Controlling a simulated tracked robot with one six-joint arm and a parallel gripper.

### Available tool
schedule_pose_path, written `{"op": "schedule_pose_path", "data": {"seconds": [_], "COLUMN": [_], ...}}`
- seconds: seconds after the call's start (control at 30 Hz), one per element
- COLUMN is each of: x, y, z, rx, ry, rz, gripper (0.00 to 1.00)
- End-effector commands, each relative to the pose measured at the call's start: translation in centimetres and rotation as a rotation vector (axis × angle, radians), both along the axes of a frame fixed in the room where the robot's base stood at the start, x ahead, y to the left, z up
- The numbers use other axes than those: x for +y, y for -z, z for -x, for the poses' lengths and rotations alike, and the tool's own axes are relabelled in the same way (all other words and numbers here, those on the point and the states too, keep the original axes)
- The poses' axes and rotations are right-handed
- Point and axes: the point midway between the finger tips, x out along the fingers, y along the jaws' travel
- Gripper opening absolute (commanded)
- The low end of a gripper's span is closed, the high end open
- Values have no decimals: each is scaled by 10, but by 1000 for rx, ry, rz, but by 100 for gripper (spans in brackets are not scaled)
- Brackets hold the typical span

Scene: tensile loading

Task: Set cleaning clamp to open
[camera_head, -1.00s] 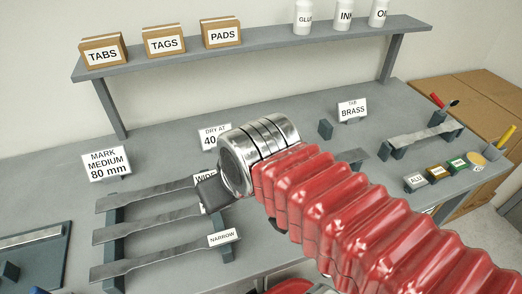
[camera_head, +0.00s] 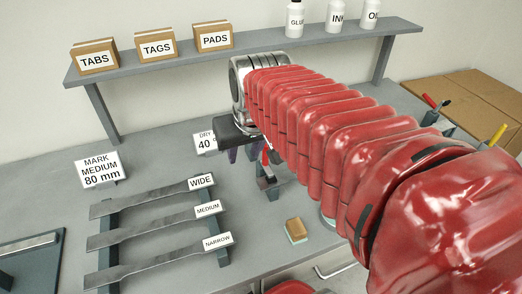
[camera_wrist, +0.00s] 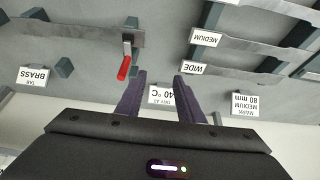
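A clamp with a red handle (camera_wrist: 124,67) stands on the bench; I take it for the cleaning clamp. In the wrist view it sits at the end of a grey metal strip (camera_wrist: 80,32), its handle pointing toward my gripper's side of the picture. In the head view its red handle (camera_head: 267,156) is partly hidden behind my arm. My gripper (camera_wrist: 157,76) is open, with two dark purple fingers apart and nothing between them. The clamp handle is beside the left finger in the wrist view, apparently apart from it.
Three metal strips lie on a rack labelled WIDE, MEDIUM and NARROW (camera_head: 217,242). A DRY AT 40 °C sign (camera_wrist: 160,95) stands beyond the fingers. A small brown-and-green block (camera_head: 295,230) lies on the bench. A shelf (camera_head: 250,52) with boxes and bottles runs along the back.

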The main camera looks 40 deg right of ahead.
Motion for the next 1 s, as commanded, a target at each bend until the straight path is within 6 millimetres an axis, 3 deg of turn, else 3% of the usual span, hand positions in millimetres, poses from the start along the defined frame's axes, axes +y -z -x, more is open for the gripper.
{"op": "schedule_pose_path", "data": {"seconds": [0.03, 0.2, 0.33, 0.77, 1.0], "x": [-19, -66, -87, -92, -95], "y": [0, -2, -2, -1, 13], "z": [-8, -24, -29, -30, -35], "rx": [11, 30, 37, 38, 40], "ry": [41, 137, 176, 185, 186], "rz": [-3, -11, -15, -15, -16], "gripper": [34, 34, 34, 34, 34]}}
